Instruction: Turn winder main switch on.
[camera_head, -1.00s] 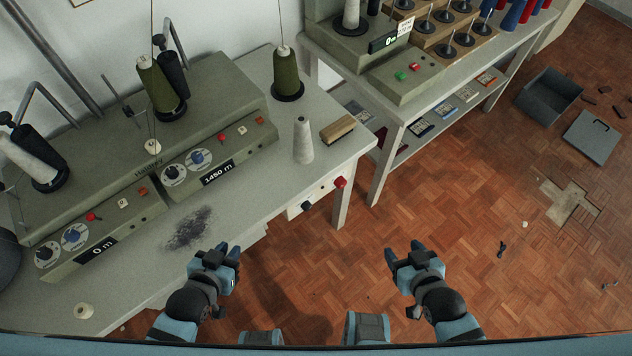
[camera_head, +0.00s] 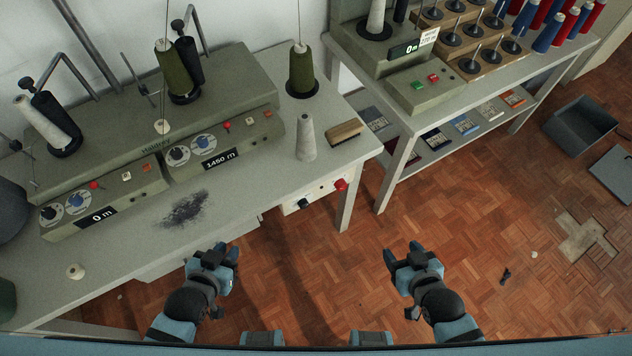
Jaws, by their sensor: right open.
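The winder (camera_head: 150,120) is a grey-green machine on the left table, with dials, small buttons and displays reading "0 m" and "1450 m". On the table's front edge, a pale switch panel (camera_head: 318,195) carries a black rotary knob (camera_head: 304,204) and a red mushroom button (camera_head: 341,185). No label is legible there, so I cannot tell the switch's setting. My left gripper (camera_head: 227,250) is below and left of the panel in the picture, apart from it, and looks open and empty. My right gripper (camera_head: 401,252) is open and empty, over the floor to the panel's lower right.
The table (camera_head: 245,190) holds a grey cone (camera_head: 306,138), a brush (camera_head: 345,131), thread spools and dark lint (camera_head: 185,209). A second bench (camera_head: 400,110) stands at right. A grey bin (camera_head: 580,125) and a loose floor patch (camera_head: 587,240) are at far right. Floor before the panel is clear.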

